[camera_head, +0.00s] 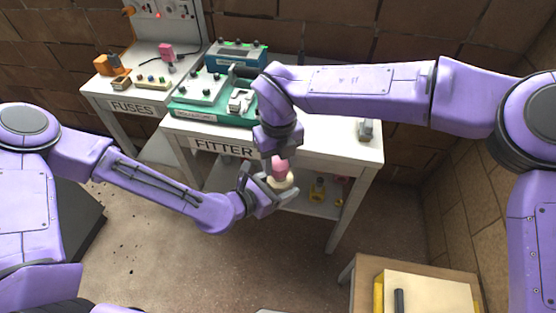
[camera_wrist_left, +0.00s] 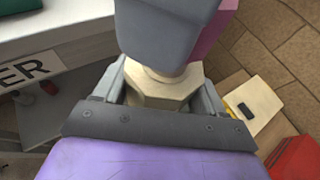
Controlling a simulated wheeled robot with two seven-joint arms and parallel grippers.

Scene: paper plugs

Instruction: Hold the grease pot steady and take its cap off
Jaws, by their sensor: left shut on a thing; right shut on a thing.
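The grease pot (camera_head: 281,181) is cream coloured with a pink cap (camera_head: 280,166) on its top. In the head view they are in front of the FITTER table's edge, held in the air. My left gripper (camera_head: 277,192) is shut on the pot from the left and below. My right gripper (camera_head: 280,156) points down from above and is shut on the cap, partly hiding it. In the left wrist view the faceted cream pot (camera_wrist_left: 160,92) sits between my left fingers. The grey right gripper (camera_wrist_left: 168,35) hides most of the cap there; a pink edge (camera_wrist_left: 212,28) shows beside it.
The white FITTER table (camera_head: 330,146) stands behind, carrying a green unit (camera_head: 205,112) and a blue-topped box (camera_head: 236,56). The FUSES table (camera_head: 130,92) is at left. A wooden stand with a cream block (camera_head: 430,293) is at lower right. Floor below the pot is clear.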

